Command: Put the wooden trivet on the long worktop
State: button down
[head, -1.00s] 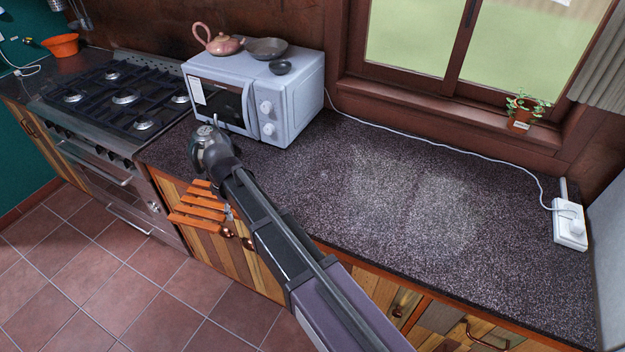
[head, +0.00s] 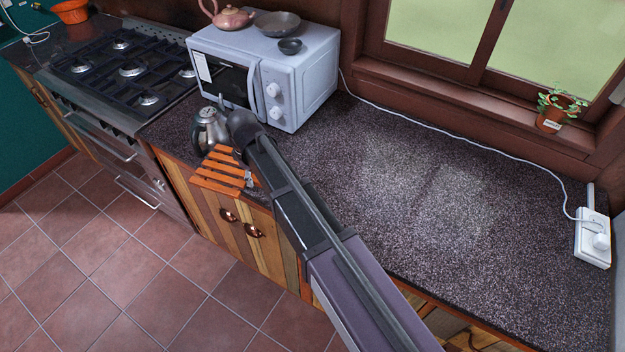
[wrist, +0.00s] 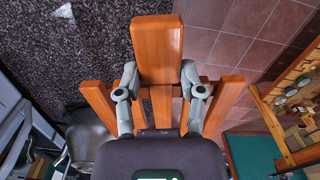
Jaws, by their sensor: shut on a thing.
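The orange-brown slatted wooden trivet (head: 217,172) is held by my gripper (head: 246,180) at the front edge of the long worktop (head: 400,190). In the wrist view, both fingers of my gripper (wrist: 160,97) are shut on the trivet (wrist: 158,45), one on each side of a slat. That view shows speckled worktop to the left of the trivet and floor tiles to its right, so it spans the edge line. I cannot tell how high it is above the worktop. My arm hides part of the worktop behind the gripper.
The stove (head: 125,70) is left. The middle worktop is clear, up to a white socket (head: 592,240) at right.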

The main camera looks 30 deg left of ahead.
jog(key=s+d+f+m+b, duration=0.1)
jog(key=d, duration=0.9)
jog(key=s+d+f+m+b, duration=0.1)
jog(key=s+d, duration=0.1)
jog(key=d, duration=0.9)
jog(key=shift+d+f+b, duration=0.3)
jog(key=shift+f+b, duration=0.05)
jog(key=b, duration=0.1)
send_over(328, 188)
jog(key=s, duration=0.1)
jog(key=shift+s+d+f, duration=0.15)
jog(key=shift+s+f, duration=0.05)
jog(key=shift+f, duration=0.5)
jog(key=shift+w, duration=0.1)
jog(key=shift+w, duration=0.3)
jog(key=shift+w+f+b, duration=0.3)
jog(key=shift+f+b, duration=0.35)
jog(key=shift+b, duration=0.15)
jog(key=shift+f+b, duration=1.2)
